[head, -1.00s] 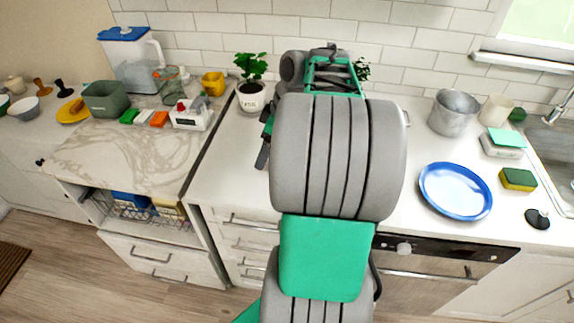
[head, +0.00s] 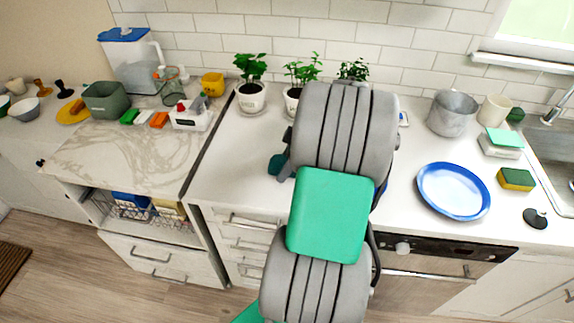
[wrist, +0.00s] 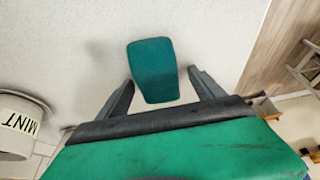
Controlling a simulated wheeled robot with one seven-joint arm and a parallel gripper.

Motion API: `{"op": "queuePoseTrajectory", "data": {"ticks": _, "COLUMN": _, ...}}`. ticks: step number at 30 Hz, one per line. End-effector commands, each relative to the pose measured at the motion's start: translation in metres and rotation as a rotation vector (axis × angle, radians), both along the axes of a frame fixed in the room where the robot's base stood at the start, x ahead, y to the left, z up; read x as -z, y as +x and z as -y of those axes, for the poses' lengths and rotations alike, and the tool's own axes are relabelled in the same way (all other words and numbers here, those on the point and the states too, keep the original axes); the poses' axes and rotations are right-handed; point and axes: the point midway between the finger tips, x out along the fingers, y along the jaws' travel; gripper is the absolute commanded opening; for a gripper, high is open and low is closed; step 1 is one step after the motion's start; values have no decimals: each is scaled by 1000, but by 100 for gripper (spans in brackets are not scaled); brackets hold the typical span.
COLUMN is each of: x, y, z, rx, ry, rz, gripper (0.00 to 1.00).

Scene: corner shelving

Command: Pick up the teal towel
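The teal towel (wrist: 153,70) is a small folded block lying on the white counter. In the wrist view it shows between and just beyond my two fingertips. In the head view a small part of it (head: 276,165) shows at the left of my arm, beside my gripper (head: 285,155). My gripper (wrist: 161,75) is open, with one finger on each side of the towel and visible gaps to it. I cannot tell how far above the counter the fingertips are. My arm hides part of the counter in the head view.
Potted plants (head: 250,97) stand along the wall behind my gripper; one pot marked MINT (wrist: 18,122) is at the wrist view's left. To the right are a blue plate (head: 454,190), a metal pot (head: 452,113) and a sponge (head: 516,180). The counter (head: 225,160) left of my gripper is clear.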

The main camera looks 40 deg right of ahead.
Motion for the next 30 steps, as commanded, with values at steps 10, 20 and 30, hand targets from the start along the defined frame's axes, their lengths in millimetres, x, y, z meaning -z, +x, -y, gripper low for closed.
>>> {"op": "queuePoseTrajectory", "data": {"ticks": 10, "x": -1, "y": 0, "z": 0, "rx": 0, "ry": 0, "rz": 0, "gripper": 48}}
{"op": "queuePoseTrajectory", "data": {"ticks": 20, "x": -1, "y": 0, "z": 0, "rx": 0, "ry": 0, "rz": 0, "gripper": 21}}
{"op": "queuePoseTrajectory", "data": {"ticks": 30, "x": -1, "y": 0, "z": 0, "rx": 0, "ry": -1, "rz": 1, "gripper": 7}}
